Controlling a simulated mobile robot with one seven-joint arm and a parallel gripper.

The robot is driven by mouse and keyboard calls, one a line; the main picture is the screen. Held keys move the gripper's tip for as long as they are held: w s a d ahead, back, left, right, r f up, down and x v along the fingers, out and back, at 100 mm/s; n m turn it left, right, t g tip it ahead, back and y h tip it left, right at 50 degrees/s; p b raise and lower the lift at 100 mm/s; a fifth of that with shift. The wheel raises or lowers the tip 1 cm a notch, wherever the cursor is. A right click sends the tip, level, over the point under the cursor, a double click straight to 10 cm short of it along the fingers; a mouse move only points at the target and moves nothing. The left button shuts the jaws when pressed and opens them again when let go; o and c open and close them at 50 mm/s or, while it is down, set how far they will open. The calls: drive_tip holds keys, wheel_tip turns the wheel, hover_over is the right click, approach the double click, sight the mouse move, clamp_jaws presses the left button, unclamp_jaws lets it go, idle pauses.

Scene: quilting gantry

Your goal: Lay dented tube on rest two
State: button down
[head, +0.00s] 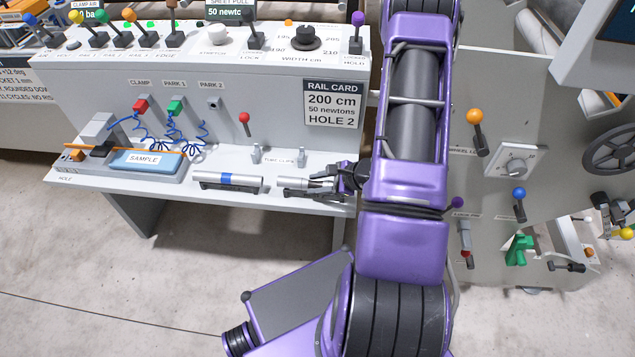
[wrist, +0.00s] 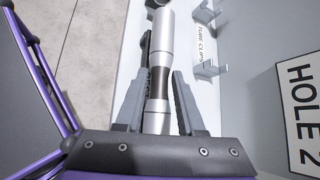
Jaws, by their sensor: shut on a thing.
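My gripper (head: 343,181) is shut on a silver tube (head: 309,184) at the right end of the console's front shelf. The wrist view shows this tube (wrist: 160,45) running lengthwise between the two fingers, with a narrower dark section near the fingertips. I take it for the dented tube, but no dent is clear. It is over or on the right-hand rest (head: 287,190); whether it touches cannot be told. A second silver tube with a blue band (head: 228,179) lies on the left-hand rest. No rest numbers are readable.
Two upright tube clips (head: 256,153) stand empty behind the tubes. A red-knobbed lever (head: 244,119) rises behind them. A blue sample tray (head: 147,161) is at the left. The rail card (head: 333,104) is on the panel above. The shelf's front edge is close below the tubes.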

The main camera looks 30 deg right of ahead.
drive_tip(key=shift+c, duration=2.2)
unclamp_jaws()
drive_tip(key=shift+s+a+f, duration=0.1)
drive_tip(key=shift+f, duration=0.6)
drive_tip(key=w+r+p+v, duration=0.1)
drive_tip(key=p+v, duration=0.1)
drive_tip(key=v, duration=1.6)
drive_tip(key=shift+s+p, duration=0.15)
drive_tip(key=shift+p, duration=0.25)
